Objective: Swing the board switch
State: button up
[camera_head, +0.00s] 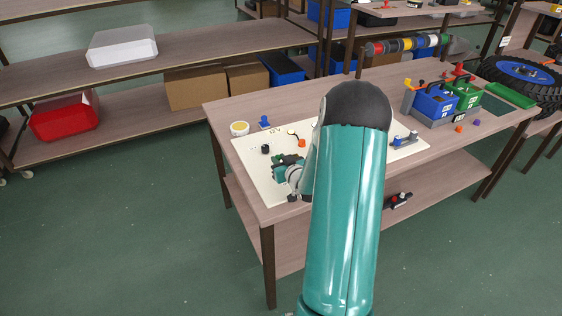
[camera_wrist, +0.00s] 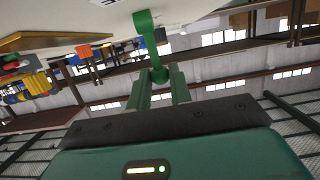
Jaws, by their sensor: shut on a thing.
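The cream board (camera_head: 252,178) lies on the wooden table. In the wrist view the board (camera_wrist: 200,12) fills the top edge. In the head view my gripper (camera_head: 284,168) is low over the left half of the board. My arm hides part of the board there, and the lever is hard to make out.
An orange part (camera_head: 301,143) and a black knob (camera_head: 266,149) are on the board near my gripper. A blue part (camera_head: 264,121) and a round yellow-topped container (camera_head: 239,128) stand behind it. Blue (camera_head: 436,104) and green (camera_head: 466,94) bins stand at the table's right.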

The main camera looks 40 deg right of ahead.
jog(key=shift+v, duration=0.85)
jog(key=shift+s, duration=0.2)
jog(key=shift+s+a, duration=0.3)
jog(key=shift+s, duration=0.55)
jog(key=shift+s+a+f, duration=0.15)
jog(key=shift+s+a, duration=0.1)
jog(key=shift+s, duration=0.6)
